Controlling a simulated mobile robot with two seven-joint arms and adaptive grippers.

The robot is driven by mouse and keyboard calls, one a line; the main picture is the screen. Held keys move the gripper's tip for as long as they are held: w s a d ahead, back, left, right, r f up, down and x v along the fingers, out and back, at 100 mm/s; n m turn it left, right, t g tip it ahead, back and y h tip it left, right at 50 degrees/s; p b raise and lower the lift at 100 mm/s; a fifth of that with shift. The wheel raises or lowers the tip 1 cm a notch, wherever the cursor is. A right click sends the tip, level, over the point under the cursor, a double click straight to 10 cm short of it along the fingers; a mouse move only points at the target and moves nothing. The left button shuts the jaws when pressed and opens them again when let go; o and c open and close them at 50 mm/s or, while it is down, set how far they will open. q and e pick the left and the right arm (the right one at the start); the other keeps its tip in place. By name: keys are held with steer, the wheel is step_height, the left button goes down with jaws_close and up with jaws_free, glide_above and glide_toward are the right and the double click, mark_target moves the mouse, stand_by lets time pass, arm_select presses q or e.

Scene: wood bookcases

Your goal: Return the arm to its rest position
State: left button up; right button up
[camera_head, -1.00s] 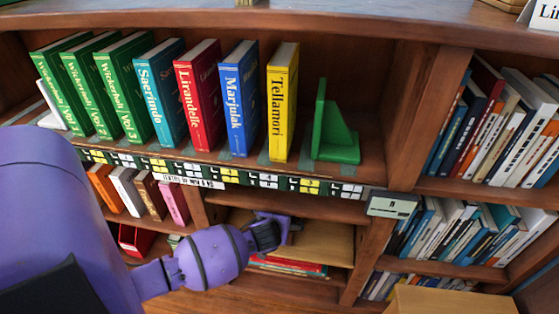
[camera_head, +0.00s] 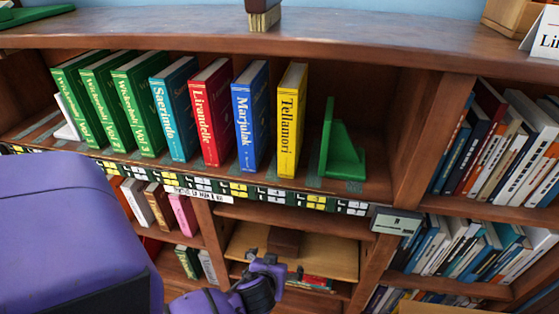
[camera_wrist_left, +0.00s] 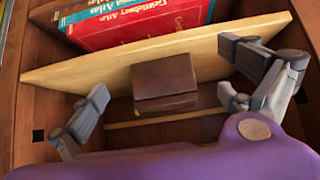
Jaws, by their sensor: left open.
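My left gripper (camera_head: 277,277) is low in the head view, in front of the lower shelf bay of the bookcase. Its purple arm comes in from the left. In the left wrist view its grey fingers (camera_wrist_left: 163,82) are spread apart, with nothing held between them. Beyond the fingers a dark brown block (camera_wrist_left: 165,82) rests against a pale wooden board (camera_wrist_left: 60,85); the block also shows in the head view (camera_head: 284,242). My right gripper is in neither view.
An upper shelf holds several upright books, from green ones to a yellow one (camera_head: 290,120), beside a green bookend (camera_head: 341,150). Packed shelves (camera_head: 500,140) stand at right. A brush-like object (camera_head: 263,17) stands on the top.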

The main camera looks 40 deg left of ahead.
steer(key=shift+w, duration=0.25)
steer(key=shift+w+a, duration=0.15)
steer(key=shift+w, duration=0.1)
